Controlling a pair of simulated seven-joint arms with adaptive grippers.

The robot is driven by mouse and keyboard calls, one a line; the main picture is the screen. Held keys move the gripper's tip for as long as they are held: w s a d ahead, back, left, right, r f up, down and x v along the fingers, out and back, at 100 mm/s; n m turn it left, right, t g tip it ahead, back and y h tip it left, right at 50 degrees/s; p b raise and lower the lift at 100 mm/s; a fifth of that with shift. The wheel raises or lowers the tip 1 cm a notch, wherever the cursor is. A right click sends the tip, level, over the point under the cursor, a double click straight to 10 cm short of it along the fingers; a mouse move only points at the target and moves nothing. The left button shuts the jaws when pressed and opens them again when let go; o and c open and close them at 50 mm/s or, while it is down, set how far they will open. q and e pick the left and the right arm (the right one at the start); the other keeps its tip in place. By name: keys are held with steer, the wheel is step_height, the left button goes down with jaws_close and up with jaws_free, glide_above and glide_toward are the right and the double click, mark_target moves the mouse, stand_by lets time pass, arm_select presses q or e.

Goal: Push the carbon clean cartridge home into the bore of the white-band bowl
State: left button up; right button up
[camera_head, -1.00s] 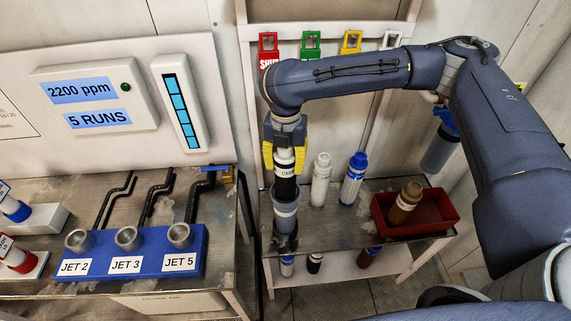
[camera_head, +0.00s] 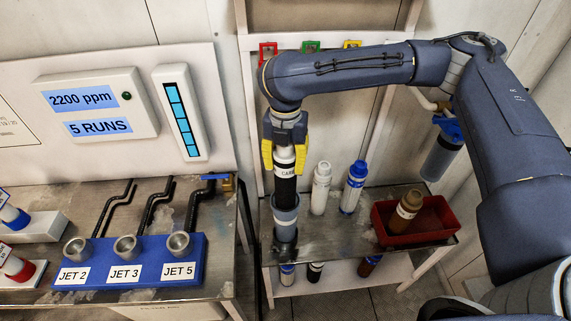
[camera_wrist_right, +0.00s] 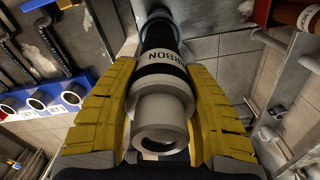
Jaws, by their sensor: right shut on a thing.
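The carbon cartridge (camera_head: 285,190) is black with a white cap end and a white label. My right gripper (camera_head: 284,158) is shut around its upper white end and holds it upright. The wrist view shows the gripper's yellow fingers (camera_wrist_right: 156,105) on both sides of the cartridge's white end, with the black body (camera_wrist_right: 159,35) beyond. The grey bowl (camera_head: 286,232) stands directly below, near the shelf's left side. The cartridge's lower end meets the bowl's top in the picture; its depth in the bore is hidden. My left gripper is not in view.
A white bottle (camera_head: 320,190) and a blue-capped white bottle (camera_head: 352,188) stand right of the bowl. A red tray (camera_head: 388,236) holds a brown cartridge (camera_head: 406,210). A blue jet block (camera_head: 128,262) sits on the left bench. A blue-topped housing (camera_head: 441,152) hangs at right.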

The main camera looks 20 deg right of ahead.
mark_target(284, 157)
steer(key=shift+r, duration=1.45)
